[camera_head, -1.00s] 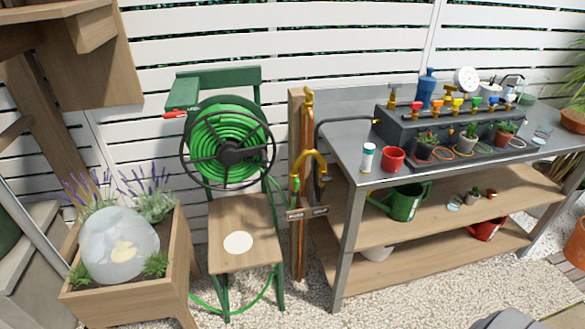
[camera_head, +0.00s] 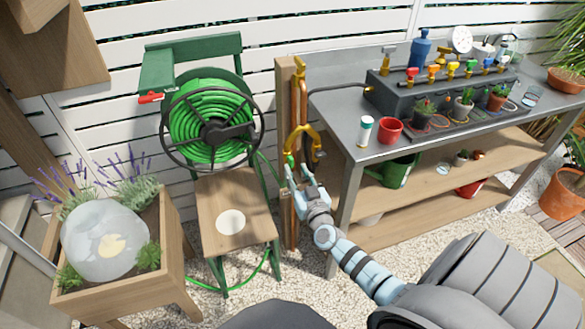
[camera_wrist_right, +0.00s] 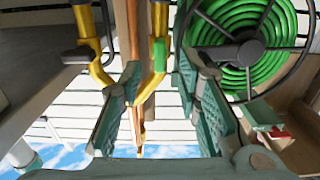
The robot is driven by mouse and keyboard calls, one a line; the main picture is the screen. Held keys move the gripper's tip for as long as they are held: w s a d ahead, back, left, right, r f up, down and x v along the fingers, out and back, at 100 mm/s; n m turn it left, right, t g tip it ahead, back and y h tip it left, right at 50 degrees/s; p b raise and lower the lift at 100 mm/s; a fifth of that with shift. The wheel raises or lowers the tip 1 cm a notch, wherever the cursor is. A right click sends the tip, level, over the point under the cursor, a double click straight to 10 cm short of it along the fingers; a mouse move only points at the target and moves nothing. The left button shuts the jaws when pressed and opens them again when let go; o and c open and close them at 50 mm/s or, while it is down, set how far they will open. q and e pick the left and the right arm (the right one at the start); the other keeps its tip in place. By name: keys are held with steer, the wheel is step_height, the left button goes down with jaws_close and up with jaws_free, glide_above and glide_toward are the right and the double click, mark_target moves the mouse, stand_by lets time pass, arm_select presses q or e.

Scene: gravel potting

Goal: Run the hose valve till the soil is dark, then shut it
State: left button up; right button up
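A yellow pipe fitting (camera_head: 313,132) curves out from a wooden post (camera_head: 284,100) beside the hose reel. It carries a small green part, likely the valve handle, which shows in the right wrist view (camera_wrist_right: 160,55). My right gripper (camera_head: 300,168) is at the lower end of this fitting. In the right wrist view its two fingers (camera_wrist_right: 165,85) are spread, with the green part beyond and between their tips; contact is unclear. The green hose (camera_head: 208,118) is coiled on its reel. Small potted plants (camera_head: 463,108) stand in a dark tray; their soil colour is too small to judge. My left gripper is out of view.
A metal bench (camera_head: 345,135) stands at right with a red cup (camera_head: 389,131), a white bottle (camera_head: 365,130) and a row of coloured taps (camera_head: 452,70). A green chair (camera_head: 235,190) and a lavender planter (camera_head: 170,255) stand at left.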

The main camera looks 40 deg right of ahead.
mark_target(293, 165)
steer(key=b+x, duration=0.1)
steer(key=x, duration=0.2)
steer(key=shift+w+f, duration=0.1)
steer(key=shift+f, duration=0.05)
steer(key=shift+w+d+r, duration=0.2)
steer(key=shift+w, duration=0.25)
jaws_close()
steer(key=shift+m, duration=0.4)
steer(key=m, duration=0.3)
steer(key=shift+s+f+m+p, duration=0.1)
steer(key=shift+m+p, duration=0.2)
steer(key=m, duration=0.4)
steer(key=shift+d+f+m, duration=0.1)
steer(key=shift+m, duration=0.2)
steer(key=m, duration=0.4)
steer(key=shift+f+m, duration=0.15)
steer(key=shift+m, duration=0.15)
steer(key=shift+s+f+m+b, duration=0.1)
steer(key=shift+m+b, duration=0.25)
steer(key=shift+m, duration=1.85)
